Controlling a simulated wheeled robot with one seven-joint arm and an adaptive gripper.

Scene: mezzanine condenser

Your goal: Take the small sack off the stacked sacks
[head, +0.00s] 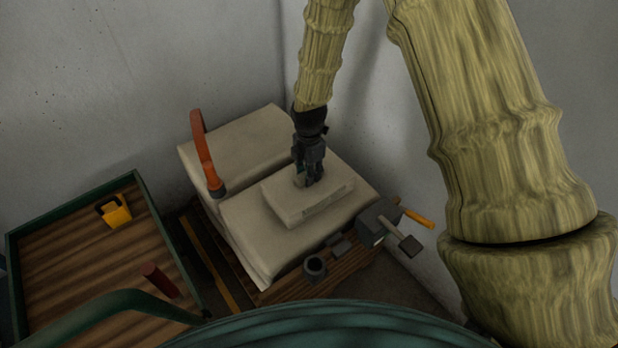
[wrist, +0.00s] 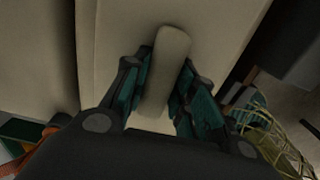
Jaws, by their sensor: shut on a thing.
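The small sack (head: 283,205) is a flat, pale beige block lying on top of the front one of the stacked sacks (head: 262,240). A second large sack (head: 245,140) lies behind it. My gripper (head: 307,180) points down onto the top of the small sack. In the wrist view my gripper (wrist: 160,95) has its teal-padded fingers on both sides of a pale upright raised part of the small sack (wrist: 166,65). The small sack appears to rest on the large sack; any gap beneath it cannot be made out.
A wooden pallet (head: 275,291) below holds a dark cup (head: 314,267) and a grey tool with an orange handle (head: 378,222). A green-rimmed cart (head: 75,205) stands left. Walls close in behind and right.

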